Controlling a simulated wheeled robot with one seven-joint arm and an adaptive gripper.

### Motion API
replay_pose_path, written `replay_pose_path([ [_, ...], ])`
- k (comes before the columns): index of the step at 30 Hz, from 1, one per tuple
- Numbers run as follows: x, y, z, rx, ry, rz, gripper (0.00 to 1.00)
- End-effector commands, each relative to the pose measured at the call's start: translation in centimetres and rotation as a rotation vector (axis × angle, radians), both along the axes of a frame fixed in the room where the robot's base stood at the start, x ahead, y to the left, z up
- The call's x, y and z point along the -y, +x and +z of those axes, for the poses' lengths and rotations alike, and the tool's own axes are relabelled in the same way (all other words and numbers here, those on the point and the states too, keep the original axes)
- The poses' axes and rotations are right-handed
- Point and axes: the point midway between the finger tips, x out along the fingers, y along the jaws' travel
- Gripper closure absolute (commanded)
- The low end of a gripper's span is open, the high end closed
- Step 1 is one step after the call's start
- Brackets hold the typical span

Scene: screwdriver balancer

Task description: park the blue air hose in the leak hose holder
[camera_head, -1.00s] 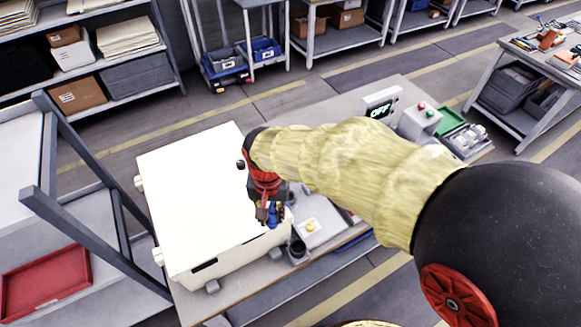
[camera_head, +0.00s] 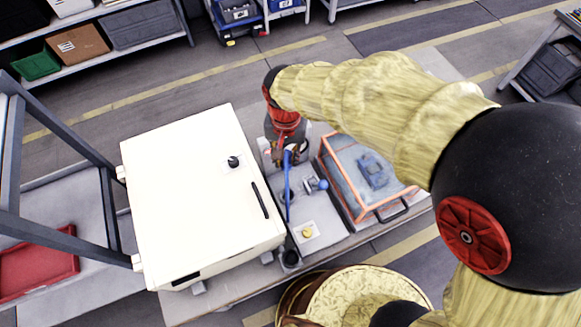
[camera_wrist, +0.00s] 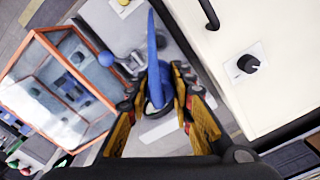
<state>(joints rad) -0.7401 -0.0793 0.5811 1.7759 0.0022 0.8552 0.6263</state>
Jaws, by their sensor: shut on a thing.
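My gripper (camera_head: 290,150) is shut on the blue air hose (camera_head: 287,188), to the right of the white cabinet. The hose runs from the fingers down toward the small fixtures on the bench. In the wrist view the hose (camera_wrist: 153,50) stands between the two yellow-and-black fingers of my gripper (camera_wrist: 158,103). A dark round cup (camera_head: 290,258) stands near the bench's front edge, apart from the gripper. I cannot tell for sure whether it is the leak hose holder. The hose's lower end is hard to make out.
The white cabinet (camera_head: 195,205) with a black knob (camera_head: 233,161) stands close on the left. An orange-framed clear box (camera_head: 352,208) stands on the right. A blue ball knob (camera_head: 322,185) and a yellow button (camera_head: 307,232) lie between them.

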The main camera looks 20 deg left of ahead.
Motion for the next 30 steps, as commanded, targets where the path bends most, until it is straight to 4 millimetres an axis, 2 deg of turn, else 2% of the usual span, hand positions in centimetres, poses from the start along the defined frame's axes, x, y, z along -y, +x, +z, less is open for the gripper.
replay_pose_path([
  [1, 0.2, -0.2, -1.7, -0.007, -0.007, 0.000, 1.00],
  [18, 0.2, -0.2, -12.8, -0.006, -0.005, 0.000, 1.00],
  [30, 0.1, -0.2, -15.5, -0.006, -0.005, 0.000, 1.00],
])
